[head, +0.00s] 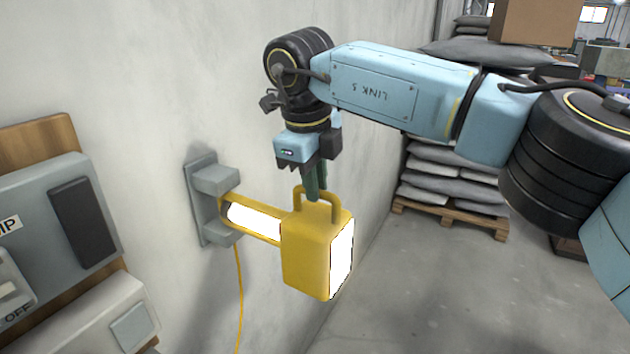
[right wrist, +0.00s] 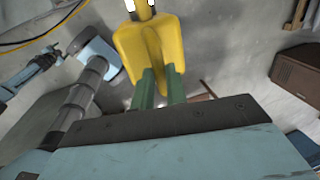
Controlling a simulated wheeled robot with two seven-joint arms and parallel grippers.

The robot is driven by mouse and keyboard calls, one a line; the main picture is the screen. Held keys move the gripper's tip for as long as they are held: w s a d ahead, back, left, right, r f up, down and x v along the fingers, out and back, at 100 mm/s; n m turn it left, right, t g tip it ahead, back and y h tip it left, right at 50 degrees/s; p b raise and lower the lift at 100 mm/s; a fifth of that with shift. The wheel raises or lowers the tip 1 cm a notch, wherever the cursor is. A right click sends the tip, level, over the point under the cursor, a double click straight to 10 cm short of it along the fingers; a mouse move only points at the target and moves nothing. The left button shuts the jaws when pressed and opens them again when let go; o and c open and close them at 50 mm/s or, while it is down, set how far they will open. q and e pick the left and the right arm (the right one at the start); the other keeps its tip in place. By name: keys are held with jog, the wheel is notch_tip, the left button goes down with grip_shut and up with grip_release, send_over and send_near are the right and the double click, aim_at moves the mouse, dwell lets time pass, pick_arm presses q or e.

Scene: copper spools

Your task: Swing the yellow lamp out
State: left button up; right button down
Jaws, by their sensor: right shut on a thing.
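The yellow lamp (head: 303,255) hangs on a yellow arm with a lit white strip, hinged at a grey wall bracket (head: 205,205). The arm stands out from the wall, and the lamp's lit white face points to the right. My right gripper (head: 314,192) comes from above, its green fingers shut on the handle on top of the lamp. My left gripper is in neither view.
A grey panel (head: 50,215) with a switch labelled OFF is on the wall at the left. A yellow cable (head: 239,295) hangs below the bracket. Stacked sacks (head: 440,175) on a wooden pallet (head: 455,214) stand behind. The floor right of the lamp is clear.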

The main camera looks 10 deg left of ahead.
jog(key=shift+r, duration=0.1)
jog(key=c, duration=1.4)
grip_release()
notch_tip(320, 180, up, 13)
jog(key=s+a, duration=0.1)
jog(key=s, duration=0.1)
jog(key=shift+s, duration=0.2)
jog(key=shift+a, duration=0.1)
